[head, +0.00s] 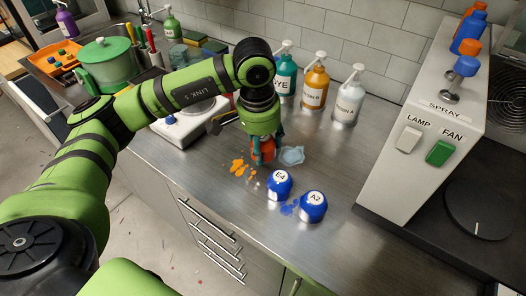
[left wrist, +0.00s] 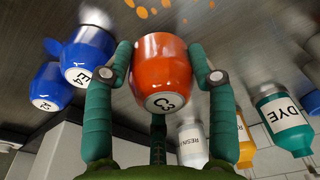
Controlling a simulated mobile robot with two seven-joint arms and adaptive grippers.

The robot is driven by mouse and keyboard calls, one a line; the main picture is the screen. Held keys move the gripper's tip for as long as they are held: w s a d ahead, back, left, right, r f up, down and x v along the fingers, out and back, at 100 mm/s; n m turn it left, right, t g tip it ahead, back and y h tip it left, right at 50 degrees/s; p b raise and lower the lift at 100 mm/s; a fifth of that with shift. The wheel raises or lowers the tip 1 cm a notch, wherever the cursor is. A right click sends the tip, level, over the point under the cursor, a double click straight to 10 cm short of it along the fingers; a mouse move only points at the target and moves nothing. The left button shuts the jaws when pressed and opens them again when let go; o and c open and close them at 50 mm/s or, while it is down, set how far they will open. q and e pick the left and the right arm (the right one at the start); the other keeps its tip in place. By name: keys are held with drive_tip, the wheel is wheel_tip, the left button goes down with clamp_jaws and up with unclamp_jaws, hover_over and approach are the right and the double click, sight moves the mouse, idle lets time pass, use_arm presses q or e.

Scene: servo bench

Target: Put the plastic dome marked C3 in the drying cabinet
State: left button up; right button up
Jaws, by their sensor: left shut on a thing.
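Blue domes marked E4 (head: 279,185) and A2 (head: 313,206) stand nearby to the right and front. I cannot clearly make out the drying cabinet. My right gripper is not in view.
Pump bottles, teal (head: 285,80), orange (head: 315,88) and white (head: 347,98), stand behind the gripper. A grey control box (head: 410,110) with LAMP and FAN switches stands right. Paint splashes (head: 241,168) mark the bench. A green pot (head: 106,64) is back left.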

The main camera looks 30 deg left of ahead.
sight(263, 156)
use_arm(q)
wheel_tip(263, 156, down, 3)
drive_tip(key=shift+f+p, duration=0.2)
drive_tip(key=shift+p, duration=0.45)
drive_tip(key=shift+f, duration=0.25)
drive_tip(key=shift+f, duration=0.2)
drive_tip(key=o, duration=1.1)
drive_tip(key=shift+r, duration=0.1)
